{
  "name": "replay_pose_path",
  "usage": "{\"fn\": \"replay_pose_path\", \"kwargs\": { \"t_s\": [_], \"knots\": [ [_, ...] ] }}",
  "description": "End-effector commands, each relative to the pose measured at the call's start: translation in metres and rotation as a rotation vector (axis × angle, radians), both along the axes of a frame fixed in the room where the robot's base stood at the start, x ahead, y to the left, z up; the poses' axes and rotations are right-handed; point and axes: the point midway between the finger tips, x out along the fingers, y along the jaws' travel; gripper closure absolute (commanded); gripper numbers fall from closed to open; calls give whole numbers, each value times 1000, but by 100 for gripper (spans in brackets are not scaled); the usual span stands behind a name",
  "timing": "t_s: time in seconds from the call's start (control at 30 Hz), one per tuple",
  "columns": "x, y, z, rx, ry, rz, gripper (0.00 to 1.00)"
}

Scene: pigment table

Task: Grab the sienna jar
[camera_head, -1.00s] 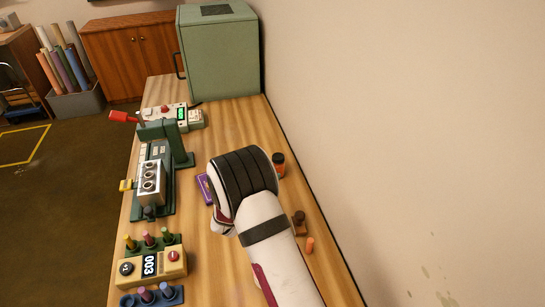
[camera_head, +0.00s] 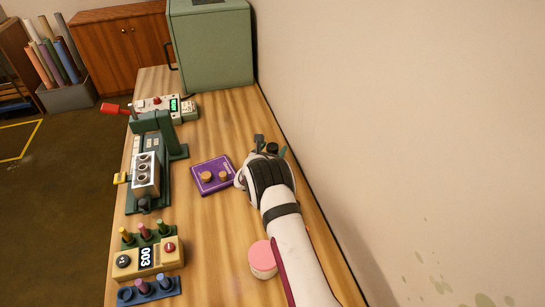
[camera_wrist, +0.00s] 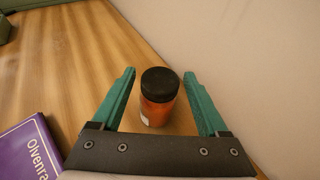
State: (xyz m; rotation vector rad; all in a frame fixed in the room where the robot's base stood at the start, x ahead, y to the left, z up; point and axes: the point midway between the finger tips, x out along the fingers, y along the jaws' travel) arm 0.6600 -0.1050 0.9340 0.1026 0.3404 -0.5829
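The sienna jar (camera_wrist: 157,112) is an orange-brown jar with a black lid and stands upright on the wooden table. In the wrist view it sits between the two green fingers of my gripper (camera_wrist: 160,74), with a gap on each side. My gripper is open around it and holds nothing. In the head view only the dark lid of the sienna jar (camera_head: 272,148) shows beyond my wrist, between the fingers; its body is hidden.
A purple box (camera_head: 213,175) with two round tan items lies left of my gripper. A pink-lidded jar (camera_head: 263,259) stands beside my forearm. The wall is close on the right. A green press (camera_head: 152,165) and a counter box (camera_head: 148,259) stand on the left. A green cabinet (camera_head: 211,45) is at the back.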

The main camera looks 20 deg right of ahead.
Motion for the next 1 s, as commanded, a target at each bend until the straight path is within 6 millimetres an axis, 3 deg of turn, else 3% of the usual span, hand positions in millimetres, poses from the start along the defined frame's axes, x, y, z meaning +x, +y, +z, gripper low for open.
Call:
{"fn": "replay_pose_path", "kwargs": {
  "t_s": [0.07, 0.4, 0.73, 1.0],
  "knots": [
    [0, 0, 0, 0, 0, 0, 39],
    [0, 0, 0, 1, -1, 0, 100],
    [0, 0, 8, 1, -2, -2, 100],
    [0, 0, 77, 1, -6, 0, 100]
  ]
}}
